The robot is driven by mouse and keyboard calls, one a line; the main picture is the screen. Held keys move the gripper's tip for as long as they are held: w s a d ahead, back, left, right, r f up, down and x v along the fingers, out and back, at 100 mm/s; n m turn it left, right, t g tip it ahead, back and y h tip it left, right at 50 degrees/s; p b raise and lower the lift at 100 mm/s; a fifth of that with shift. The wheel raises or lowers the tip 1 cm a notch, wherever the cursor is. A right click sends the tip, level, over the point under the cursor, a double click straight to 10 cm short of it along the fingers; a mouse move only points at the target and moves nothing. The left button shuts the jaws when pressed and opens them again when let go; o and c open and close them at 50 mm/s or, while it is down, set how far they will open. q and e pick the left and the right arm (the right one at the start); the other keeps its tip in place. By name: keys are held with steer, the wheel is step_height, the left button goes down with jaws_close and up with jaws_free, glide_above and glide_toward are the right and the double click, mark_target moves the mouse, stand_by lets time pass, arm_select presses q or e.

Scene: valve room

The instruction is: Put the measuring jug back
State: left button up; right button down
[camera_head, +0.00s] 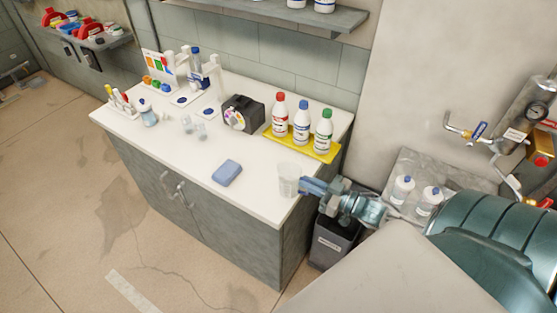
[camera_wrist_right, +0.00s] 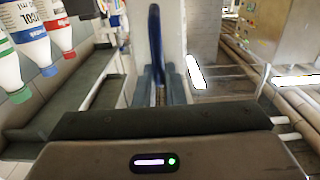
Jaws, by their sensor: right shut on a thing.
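The measuring jug (camera_head: 288,179), a clear pale cup, is upright at the right front edge of the white counter in the head view. My right gripper (camera_head: 305,187), with blue fingers, comes in from the right and is shut on the jug's right side. I cannot tell whether the jug's base touches the counter. In the right wrist view the gripper's blue fingers (camera_wrist_right: 158,85) are close together; the jug is hard to make out there. My left gripper is not in view.
The white counter (camera_head: 245,205) holds a blue sponge (camera_head: 227,172), a yellow tray (camera_head: 327,157) with three capped bottles, and a black box (camera_head: 243,113). Small clear vessels (camera_head: 199,130) stand farther left. A grey bin (camera_head: 331,243) is beside the counter.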

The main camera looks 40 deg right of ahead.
mark_target(292, 166)
steer(key=w+b, duration=0.2)
steer(key=w+f+b, duration=0.1)
steer(key=w+b, duration=0.1)
steer(key=w, duration=0.1)
steer(key=shift+d+f, duration=0.2)
steer(key=w+b, duration=0.2)
steer(key=b, duration=0.1)
steer(key=shift+w+r, duration=0.2)
steer(key=shift+w, duration=0.1)
steer(key=shift+w+d+b, duration=0.1)
steer(key=shift+w+b, duration=0.2)
steer(key=shift+w, duration=0.45)
steer(key=w+f+b, duration=0.3)
steer(key=shift+d+f, duration=0.1)
steer(key=shift+f, duration=0.15)
steer(key=shift+f+b, duration=0.25)
steer(key=shift+b, duration=0.4)
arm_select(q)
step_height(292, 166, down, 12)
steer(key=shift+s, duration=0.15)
arm_select(e)
steer(key=shift+r, duration=0.1)
